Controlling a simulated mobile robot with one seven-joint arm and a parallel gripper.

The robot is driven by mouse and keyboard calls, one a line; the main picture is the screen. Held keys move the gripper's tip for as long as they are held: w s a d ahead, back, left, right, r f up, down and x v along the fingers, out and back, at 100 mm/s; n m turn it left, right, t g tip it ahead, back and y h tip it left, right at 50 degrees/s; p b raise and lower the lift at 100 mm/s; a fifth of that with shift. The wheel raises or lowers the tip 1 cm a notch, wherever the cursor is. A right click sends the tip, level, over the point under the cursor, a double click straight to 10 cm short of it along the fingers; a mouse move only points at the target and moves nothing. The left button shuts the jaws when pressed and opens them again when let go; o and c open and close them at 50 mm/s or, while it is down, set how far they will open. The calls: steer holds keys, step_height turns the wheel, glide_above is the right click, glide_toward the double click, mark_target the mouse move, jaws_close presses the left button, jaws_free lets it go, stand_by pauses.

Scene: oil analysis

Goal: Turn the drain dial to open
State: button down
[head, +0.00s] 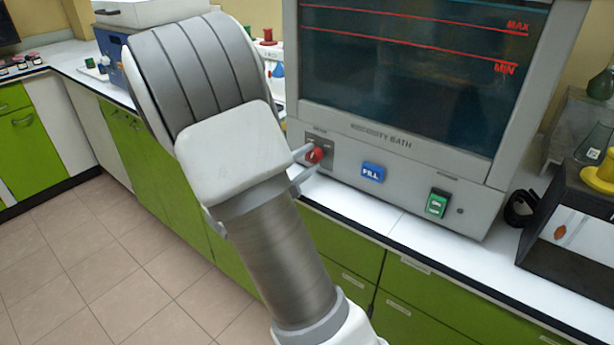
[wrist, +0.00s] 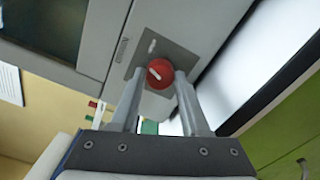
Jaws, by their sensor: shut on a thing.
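The drain dial (head: 314,155) is a small round red knob on a dark plate at the left of the bath's front panel. In the wrist view the dial (wrist: 160,73) shows a white mark running diagonally across its face. My gripper (head: 304,167) is at the dial, with one finger on each side of it. In the wrist view my gripper (wrist: 157,90) has its fingers closed around the dial's sides. The viscosity bath (head: 405,150) is a grey cabinet with a dark window bearing red MAX and MIN lines. The plate's lettering is too small to read.
A blue FILL button (head: 372,173) and a green switch (head: 437,204) sit right of the dial on the same panel. A dark box (head: 560,255) stands at the right on the white counter (head: 380,212). Green cabinets (head: 340,245) lie below.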

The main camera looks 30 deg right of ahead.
steer(key=m+b, duration=0.1)
steer(key=b, duration=0.1)
steer(key=m+b, duration=0.2)
steer(key=shift+f, duration=0.3)
steer(key=shift+r+m+b, duration=0.2)
steer(key=shift+m+b, duration=0.5)
steer(key=shift+b, duration=0.55)
steer(key=shift+r, duration=0.1)
steer(key=shift+c, duration=1.9)
jaws_free()
steer(key=p+v, duration=0.3)
steer(key=v, duration=1.4)
steer(key=shift+s+a, duration=0.15)
steer(key=shift+a, duration=0.05)
